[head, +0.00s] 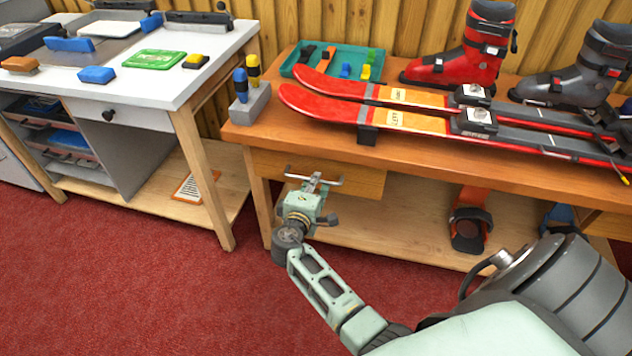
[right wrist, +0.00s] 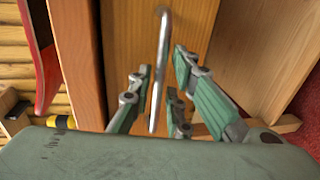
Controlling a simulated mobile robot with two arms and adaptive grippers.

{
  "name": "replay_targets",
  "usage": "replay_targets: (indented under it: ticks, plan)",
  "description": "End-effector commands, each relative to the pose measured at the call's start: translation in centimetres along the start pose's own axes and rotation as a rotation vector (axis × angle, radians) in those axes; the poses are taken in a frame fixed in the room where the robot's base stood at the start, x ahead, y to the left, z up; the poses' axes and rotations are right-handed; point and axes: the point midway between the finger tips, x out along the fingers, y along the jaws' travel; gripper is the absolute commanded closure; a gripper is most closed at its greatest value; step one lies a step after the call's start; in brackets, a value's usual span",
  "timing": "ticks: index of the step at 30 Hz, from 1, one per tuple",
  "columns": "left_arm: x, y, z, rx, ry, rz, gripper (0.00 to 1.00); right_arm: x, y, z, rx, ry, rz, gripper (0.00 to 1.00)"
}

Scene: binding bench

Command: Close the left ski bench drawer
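The left drawer (head: 358,181) of the ski bench (head: 252,132) has a plain wooden front below the bench top, at the middle left of the head view. I cannot tell exactly how far it stands out. Its metal bar handle (head: 328,181) is partly covered by my right gripper (head: 311,187). In the right wrist view, the drawer front (right wrist: 130,30) fills the middle and the handle (right wrist: 163,40) runs between the fingers of the right gripper (right wrist: 160,78). The fingers are apart, with gaps beside the handle. My left gripper is out of view.
Red skis (head: 330,85), ski boots (head: 465,55) and a teal tray (head: 377,75) are on the bench top. Bindings (head: 468,222) lie on the lower shelf. A white worktable (head: 120,70) stands to the left. The red floor (head: 150,290) in front is clear.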

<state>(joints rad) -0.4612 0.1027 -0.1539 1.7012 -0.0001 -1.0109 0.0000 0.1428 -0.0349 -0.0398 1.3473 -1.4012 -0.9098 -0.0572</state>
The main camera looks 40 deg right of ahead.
Motion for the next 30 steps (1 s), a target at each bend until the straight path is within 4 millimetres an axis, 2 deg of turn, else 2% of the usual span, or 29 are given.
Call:
replay_targets:
  ticks: [4, 13, 20, 30]
  plan:
    - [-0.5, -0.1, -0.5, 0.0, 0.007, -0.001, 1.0, 1.4, 0.0, 0.0, -0.001, 0.001, 0.0, 0.83]
    - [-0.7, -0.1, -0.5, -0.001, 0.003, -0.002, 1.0, 1.7, 0.0, 0.0, -0.001, 0.001, 0.0, 0.83]
    - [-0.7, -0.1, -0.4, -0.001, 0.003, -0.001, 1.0, 1.7, 0.0, 0.0, -0.001, 0.001, 0.0, 1.0]
    - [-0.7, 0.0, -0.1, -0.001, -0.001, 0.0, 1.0, 1.7, 0.0, 0.0, -0.001, 0.002, 0.0, 1.0]
